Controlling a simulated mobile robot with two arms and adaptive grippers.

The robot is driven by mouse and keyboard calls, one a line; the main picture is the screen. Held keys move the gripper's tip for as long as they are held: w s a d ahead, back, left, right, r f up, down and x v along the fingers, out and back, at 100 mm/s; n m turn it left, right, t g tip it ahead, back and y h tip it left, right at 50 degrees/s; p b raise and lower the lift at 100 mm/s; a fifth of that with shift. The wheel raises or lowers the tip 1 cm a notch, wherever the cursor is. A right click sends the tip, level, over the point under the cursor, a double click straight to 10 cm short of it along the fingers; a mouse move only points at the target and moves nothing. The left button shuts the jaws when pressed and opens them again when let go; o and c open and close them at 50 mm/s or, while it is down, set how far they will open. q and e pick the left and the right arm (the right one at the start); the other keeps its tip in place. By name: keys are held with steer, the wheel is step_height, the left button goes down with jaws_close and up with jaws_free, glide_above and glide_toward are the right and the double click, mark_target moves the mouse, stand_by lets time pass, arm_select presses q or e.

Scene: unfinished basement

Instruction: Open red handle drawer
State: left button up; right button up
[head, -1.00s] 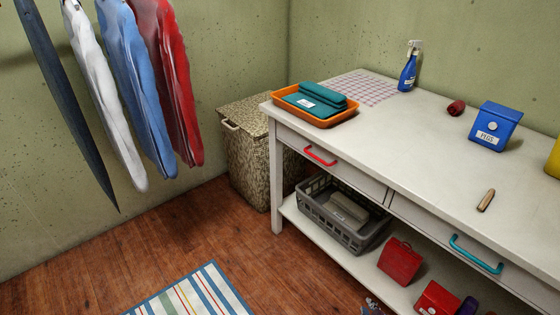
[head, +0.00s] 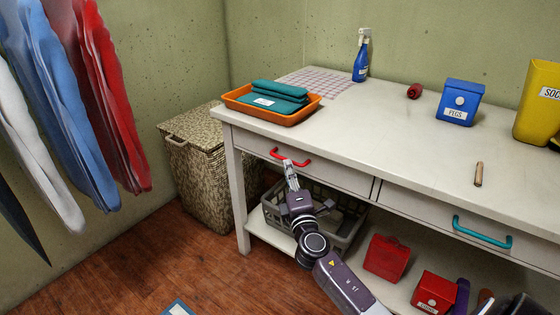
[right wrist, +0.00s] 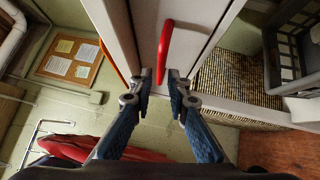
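The red handle (head: 290,157) is on the left drawer (head: 335,174) of the white table. That drawer looks shut, its front flush with the table. My right gripper (head: 289,169) reaches up to the handle from below. In the right wrist view the red handle (right wrist: 166,48) runs lengthwise ahead of the fingers, and its near end lies between the two fingertips (right wrist: 160,76). The fingers are apart, with one on each side of the handle; I cannot tell whether they touch it. My left gripper is not in view.
A second drawer has a teal handle (head: 482,232). An orange tray (head: 238,106) with teal cloths stands above the red handle. A grey basket (head: 340,240) and red boxes (head: 386,256) are on the lower shelf. A wicker hamper (head: 190,150) stands left of the table.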

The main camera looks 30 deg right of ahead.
steer(key=shift+x, duration=2.7)
steer(key=shift+f, duration=0.1)
steer(key=shift+c, duration=0.4)
jaws_close()
